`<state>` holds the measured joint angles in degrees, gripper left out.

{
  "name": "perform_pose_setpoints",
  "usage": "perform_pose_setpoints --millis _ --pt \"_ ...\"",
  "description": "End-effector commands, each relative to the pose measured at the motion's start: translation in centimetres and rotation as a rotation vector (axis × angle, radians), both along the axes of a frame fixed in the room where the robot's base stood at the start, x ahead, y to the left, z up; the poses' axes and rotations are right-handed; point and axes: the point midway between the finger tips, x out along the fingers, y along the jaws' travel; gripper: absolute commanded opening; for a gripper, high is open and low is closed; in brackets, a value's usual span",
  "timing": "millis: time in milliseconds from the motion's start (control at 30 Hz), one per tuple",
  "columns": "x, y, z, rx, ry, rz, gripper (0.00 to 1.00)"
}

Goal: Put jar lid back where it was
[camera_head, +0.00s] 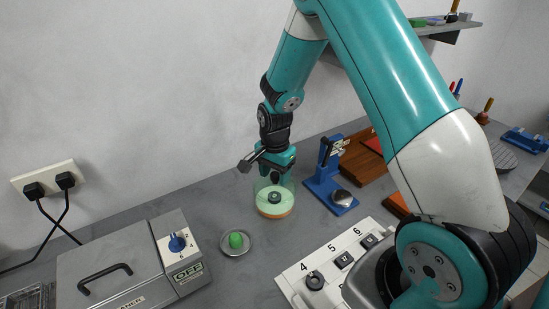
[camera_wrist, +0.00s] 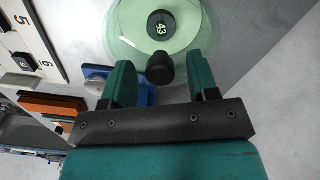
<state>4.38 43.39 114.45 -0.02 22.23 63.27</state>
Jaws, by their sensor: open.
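A clear glass cover with a dark knob (camera_wrist: 160,68), which looks like the jar lid, is over a pale green round base (camera_head: 268,209) with an orange rim. A dark round piece marked 43 (camera_wrist: 161,29) shows through the glass; it also shows in the head view (camera_head: 274,197). My gripper (camera_head: 275,177) is directly above the glass, pointing down. In the wrist view my gripper (camera_wrist: 165,75) is open, with the knob between its fingertips and gaps on both sides. Whether the glass is fully seated on the base is unclear.
A metal dish (camera_head: 236,251) with a green piece is left of the jar. A blue stand (camera_head: 329,180) is close on the right. A numbered white panel (camera_head: 298,272) lies in front. A grey machine (camera_head: 110,262) stands at the left. The wall is behind.

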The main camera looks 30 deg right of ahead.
Motion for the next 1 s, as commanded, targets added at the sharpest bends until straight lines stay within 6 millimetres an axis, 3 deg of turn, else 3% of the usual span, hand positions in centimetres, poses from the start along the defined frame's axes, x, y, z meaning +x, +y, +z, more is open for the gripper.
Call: perform_pose_setpoints --millis 400,633,700,767,867,1000 --pt "0.1 0.0 8.7 -0.001 -0.009 0.0 0.54" --pt "0.0 0.1 11.5 0.001 -0.005 0.008 0.54" --pt "-0.6 1.0 12.5 0.012 -0.013 0.065 0.54" --pt "-1.7 2.7 13.7 0.033 -0.028 0.183 0.54" --pt "-5.5 7.0 16.4 0.088 -0.073 0.509 0.54" --pt "-13.2 12.8 19.5 0.171 -0.165 1.059 0.54"
